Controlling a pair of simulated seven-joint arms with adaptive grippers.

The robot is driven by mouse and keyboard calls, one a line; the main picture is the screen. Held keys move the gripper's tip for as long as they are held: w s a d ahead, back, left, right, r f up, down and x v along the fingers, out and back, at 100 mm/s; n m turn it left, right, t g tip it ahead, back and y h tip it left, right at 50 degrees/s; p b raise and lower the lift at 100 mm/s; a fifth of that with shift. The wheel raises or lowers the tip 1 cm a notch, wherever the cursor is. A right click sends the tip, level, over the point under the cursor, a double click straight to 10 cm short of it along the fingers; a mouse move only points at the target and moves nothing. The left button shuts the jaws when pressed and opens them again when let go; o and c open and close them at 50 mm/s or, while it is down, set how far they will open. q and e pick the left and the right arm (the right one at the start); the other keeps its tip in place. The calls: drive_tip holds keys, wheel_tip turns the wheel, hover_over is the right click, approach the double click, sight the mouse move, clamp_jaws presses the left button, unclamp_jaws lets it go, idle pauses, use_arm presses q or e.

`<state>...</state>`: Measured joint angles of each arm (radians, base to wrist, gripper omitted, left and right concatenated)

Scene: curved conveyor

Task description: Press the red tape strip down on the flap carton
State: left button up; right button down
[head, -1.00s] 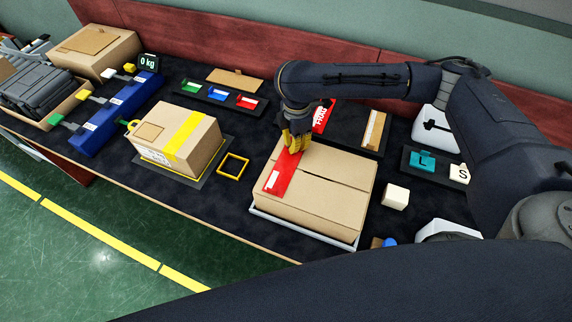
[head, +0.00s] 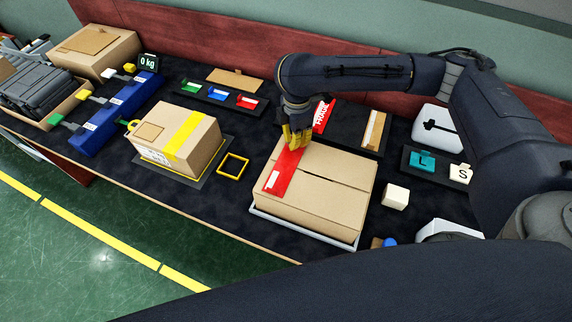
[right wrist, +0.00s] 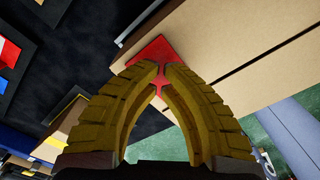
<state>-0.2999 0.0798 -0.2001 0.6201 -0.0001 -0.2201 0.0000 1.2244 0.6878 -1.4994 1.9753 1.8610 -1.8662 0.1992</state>
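The flap carton (head: 325,188) is a brown box on a pale tray, its top flaps closed with a seam across. The red tape strip (head: 284,172), with a white patch near its front end, lies on the carton's left part. My right gripper (head: 295,148) is at the strip's far end, pointing down, and covers part of it. In the right wrist view its yellow fingertips (right wrist: 163,68) are together, with nothing visible between them. Red tape (right wrist: 150,52) shows just beyond them at the carton edge; contact is hard to tell. My left gripper is not in view.
Left of the carton are a yellow square frame (head: 233,165) and a yellow-taped box (head: 180,142). A white cube (head: 396,196) stands to its right. Behind are a red FRAGILE label (head: 322,116) and a rack of coloured cards (head: 217,96).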

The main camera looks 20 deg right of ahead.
sight(278, 180)
drive_tip(key=shift+r, duration=2.05)
drive_tip(key=shift+s+a+f, duration=0.1)
drive_tip(key=shift+a, duration=0.3)
drive_tip(key=shift+n, duration=0.8)
drive_tip(key=s+a, duration=0.4)
drive_tip(key=shift+s+a+r, duration=0.2)
drive_tip(key=shift+a, duration=0.2)
drive_tip(key=s, duration=0.1)
drive_tip(key=s+a, duration=0.1)
drive_tip(key=s, duration=0.1)
drive_tip(key=s+a, duration=0.1)
drive_tip(key=shift+s+a+r, duration=0.25)
drive_tip(key=shift+s+r, duration=0.05)
drive_tip(key=shift+r, duration=0.1)
drive_tip(key=shift+s+d+m, duration=0.1)
drive_tip(key=shift+s+m, duration=0.05)
drive_tip(key=shift+m, duration=0.25)
drive_tip(key=shift+f+m, duration=0.3)
drive_tip(key=shift+m, duration=0.1)
drive_tip(key=shift+d+f, duration=0.1)
drive_tip(key=shift+f, duration=3)
